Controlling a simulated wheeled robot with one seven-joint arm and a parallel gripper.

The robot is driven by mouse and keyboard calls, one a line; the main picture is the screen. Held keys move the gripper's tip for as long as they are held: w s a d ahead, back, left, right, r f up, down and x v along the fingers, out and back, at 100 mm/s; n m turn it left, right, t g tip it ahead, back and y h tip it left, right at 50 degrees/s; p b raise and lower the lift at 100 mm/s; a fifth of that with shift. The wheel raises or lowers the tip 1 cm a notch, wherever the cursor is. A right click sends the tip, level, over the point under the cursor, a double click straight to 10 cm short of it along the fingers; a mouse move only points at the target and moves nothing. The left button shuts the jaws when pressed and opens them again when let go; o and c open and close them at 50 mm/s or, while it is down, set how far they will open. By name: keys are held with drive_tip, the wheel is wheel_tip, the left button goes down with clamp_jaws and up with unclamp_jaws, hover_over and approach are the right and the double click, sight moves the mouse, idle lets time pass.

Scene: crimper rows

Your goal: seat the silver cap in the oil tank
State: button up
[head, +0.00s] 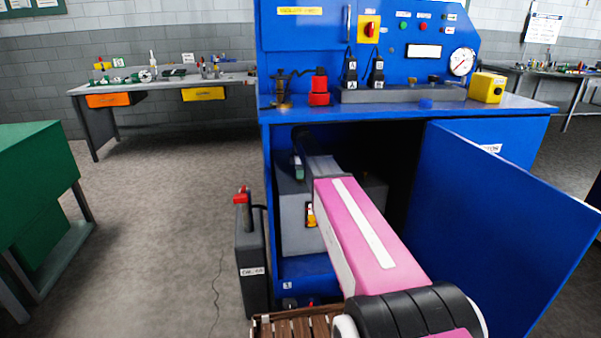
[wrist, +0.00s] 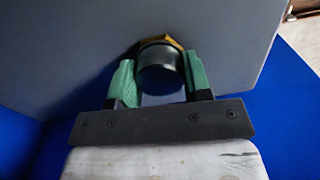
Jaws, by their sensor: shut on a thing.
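The oil tank is the grey box (head: 292,215) inside the open blue cabinet; its grey face (wrist: 80,50) fills much of the wrist view. A brass hexagonal fitting (wrist: 160,41) shows on that face. The silver cap (wrist: 160,80), a dark grey cylinder here, is between the green fingers of my gripper (wrist: 158,78), which is shut on it. The cap is in line with the fitting and overlaps it in the wrist view. I cannot tell whether they touch or how deep the cap sits.
The blue cabinet door (head: 490,225) stands open to the right of my arm. A dark can with a red top (head: 252,265) stands at the cabinet's left front. A slatted brown crate (head: 300,325) is at the bottom. The floor to the left is clear.

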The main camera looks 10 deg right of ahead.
drive_tip(key=shift+f, duration=0.1)
drive_tip(key=o, duration=1)
drive_tip(key=shift+c, duration=0.2)
wheel_tip(320, 180, up, 10)
drive_tip(key=shift+r, duration=0.4)
